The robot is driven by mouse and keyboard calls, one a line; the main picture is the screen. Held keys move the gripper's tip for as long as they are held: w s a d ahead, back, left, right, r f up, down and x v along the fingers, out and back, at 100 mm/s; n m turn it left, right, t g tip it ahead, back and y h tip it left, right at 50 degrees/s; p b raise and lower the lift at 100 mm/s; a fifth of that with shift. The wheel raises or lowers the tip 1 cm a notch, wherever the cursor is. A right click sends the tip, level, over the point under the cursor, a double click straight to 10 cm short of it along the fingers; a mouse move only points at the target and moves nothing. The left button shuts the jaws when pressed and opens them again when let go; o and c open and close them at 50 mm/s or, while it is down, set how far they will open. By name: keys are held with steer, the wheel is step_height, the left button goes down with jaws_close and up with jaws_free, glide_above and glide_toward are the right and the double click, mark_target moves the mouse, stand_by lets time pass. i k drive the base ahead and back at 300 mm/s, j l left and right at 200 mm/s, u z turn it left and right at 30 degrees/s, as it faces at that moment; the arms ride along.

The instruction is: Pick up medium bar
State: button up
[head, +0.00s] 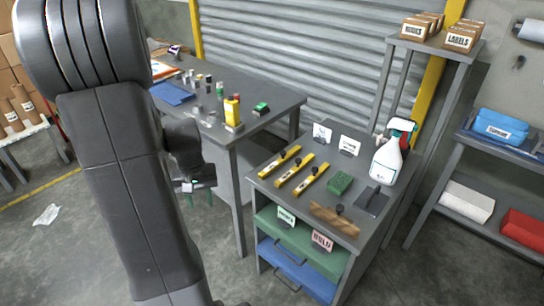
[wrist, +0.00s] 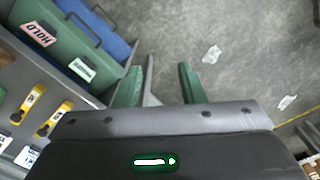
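Three yellow bars with dark knobs lie side by side on the grey cart top: a left bar (head: 272,167), a middle bar (head: 288,180) and a right bar (head: 305,187). Their lengths look close, so I cannot tell which is the medium one. Two yellow bars also show at the left of the wrist view, one further left (wrist: 28,104) and one nearer my gripper (wrist: 55,119). My gripper (wrist: 166,66) has green fingers spread apart with nothing held between them. In the head view it hangs left of the cart, apart from the bars, partly hidden by my arm.
The cart top (head: 262,183) also holds a green block (head: 340,182), a wooden block (head: 334,220), a white spray bottle (head: 386,162) and small cards. Green (head: 318,249) and blue (head: 300,275) drawers are below. A grey workbench (head: 262,92) with small items stands behind my gripper.

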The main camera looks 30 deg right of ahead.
mark_target(296, 166)
steer(key=i+z, duration=0.5)
steer(key=i+j+z, duration=0.15)
steer(key=i+z, duration=0.15)
steer(key=z, duration=0.15)
steer(key=i+z, duration=0.3)
steer(key=z, duration=0.15)
steer(key=i+j+z, duration=0.2)
steer(key=z, duration=0.25)
steer(key=i, duration=0.05)
